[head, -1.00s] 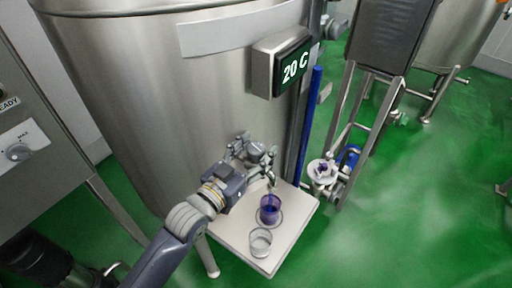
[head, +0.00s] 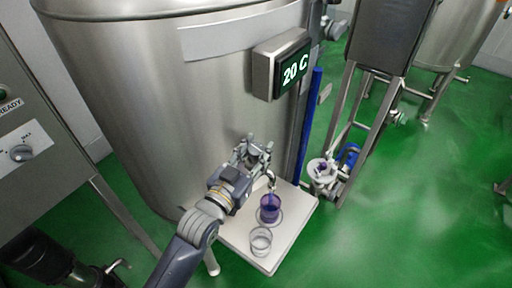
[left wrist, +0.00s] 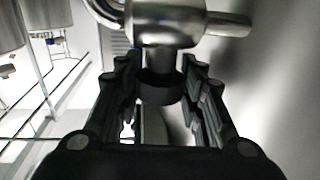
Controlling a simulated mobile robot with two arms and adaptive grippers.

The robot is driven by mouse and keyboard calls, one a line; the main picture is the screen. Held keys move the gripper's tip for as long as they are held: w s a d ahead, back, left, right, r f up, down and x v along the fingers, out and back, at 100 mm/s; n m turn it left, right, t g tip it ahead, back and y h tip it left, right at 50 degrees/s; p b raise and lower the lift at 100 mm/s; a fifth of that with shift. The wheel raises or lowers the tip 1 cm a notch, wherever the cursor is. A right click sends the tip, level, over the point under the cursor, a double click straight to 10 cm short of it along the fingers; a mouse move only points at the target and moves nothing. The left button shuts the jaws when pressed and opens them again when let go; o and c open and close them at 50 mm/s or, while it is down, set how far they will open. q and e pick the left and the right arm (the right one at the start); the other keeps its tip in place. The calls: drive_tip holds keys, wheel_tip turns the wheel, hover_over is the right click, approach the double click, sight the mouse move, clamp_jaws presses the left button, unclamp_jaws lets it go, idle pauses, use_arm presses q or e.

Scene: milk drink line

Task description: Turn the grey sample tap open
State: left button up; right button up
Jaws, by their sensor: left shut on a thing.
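The grey sample tap is on the lower front of the large steel tank (head: 190,110). Its spout (head: 271,183) shows in the head view, just right of my left gripper (head: 258,152). In the left wrist view the tap's metal body (left wrist: 165,25) is at the top, with a dark round handle (left wrist: 160,86) below it. My left gripper's ribbed fingers (left wrist: 163,100) lie on both sides of this handle and are shut on it. In the head view the gripper hides much of the tap. My right gripper is not in view.
A white shelf (head: 291,228) below the tap holds a purple glass (head: 270,210) under the spout and a clear glass (head: 261,242) in front. A display (head: 292,70) reading 20 C and a blue pipe (head: 308,125) are close on the right. Green floor (head: 420,210) is clear farther right.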

use_arm(q)
drive_tip(key=shift+d+r+n+t+y+p, duration=0.1)
drive_tip(key=shift+r+n+t+y+p, duration=0.15)
drive_tip(key=shift+n+t+y, duration=0.55)
drive_tip(key=shift+f+g+y, duration=0.1)
drive_tip(key=shift+g+y, duration=0.2)
drive_tip(key=shift+y, duration=0.3)
drive_tip(key=o, duration=1.1)
drive_tip(key=shift+f, duration=0.1)
drive_tip(key=v, duration=1.2)
drive_tip(key=shift+s+f, duration=0.1)
drive_tip(key=shift+f, duration=0.05)
